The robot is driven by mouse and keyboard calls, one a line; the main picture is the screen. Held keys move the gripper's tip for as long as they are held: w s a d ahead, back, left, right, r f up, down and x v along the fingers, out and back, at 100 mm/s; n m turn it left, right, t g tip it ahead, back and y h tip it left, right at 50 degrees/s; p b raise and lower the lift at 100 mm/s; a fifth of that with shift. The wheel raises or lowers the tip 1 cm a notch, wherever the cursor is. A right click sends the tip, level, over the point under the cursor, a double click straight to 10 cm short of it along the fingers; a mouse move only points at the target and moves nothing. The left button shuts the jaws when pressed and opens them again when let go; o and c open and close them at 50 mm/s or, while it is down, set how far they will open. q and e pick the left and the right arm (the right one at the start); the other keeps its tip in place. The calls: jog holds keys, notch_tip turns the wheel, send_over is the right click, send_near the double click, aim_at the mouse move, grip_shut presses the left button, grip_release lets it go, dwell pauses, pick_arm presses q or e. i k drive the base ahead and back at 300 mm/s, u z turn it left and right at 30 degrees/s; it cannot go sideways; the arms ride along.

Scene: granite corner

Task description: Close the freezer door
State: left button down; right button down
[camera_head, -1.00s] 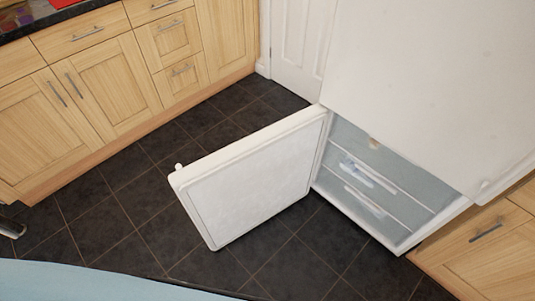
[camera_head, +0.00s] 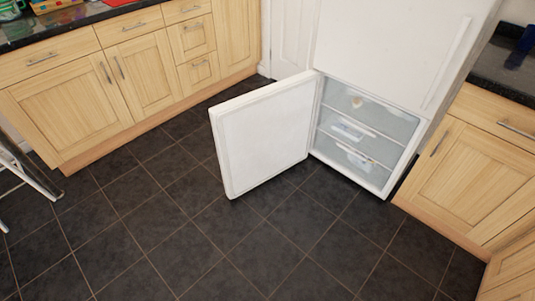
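The white freezer door (camera_head: 264,133) stands wide open, swung out to the left from its hinge side at the lower part of the white fridge-freezer. Its pale inner face is turned toward me. The open freezer compartment (camera_head: 366,132) shows several drawers or shelves behind it. The upper fridge door (camera_head: 385,50) is shut and has a long vertical handle at its right edge. Neither of my grippers is in view.
Dark tiled floor (camera_head: 215,250) lies clear in front of the door. Wooden cabinets (camera_head: 95,85) run along the left, and more wooden cabinets (camera_head: 470,180) stand right of the freezer. A metal folding frame (camera_head: 25,175) stands at the left edge. A white room door (camera_head: 290,38) is behind.

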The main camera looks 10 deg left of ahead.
aim_at(261, 133)
jog(key=k, duration=0.1)
jog(key=u, duration=1.55)
jog(key=i, duration=4)
jog(key=z, duration=3.65)
jog(key=k, duration=0.5)
jog(key=u, duration=0.7)
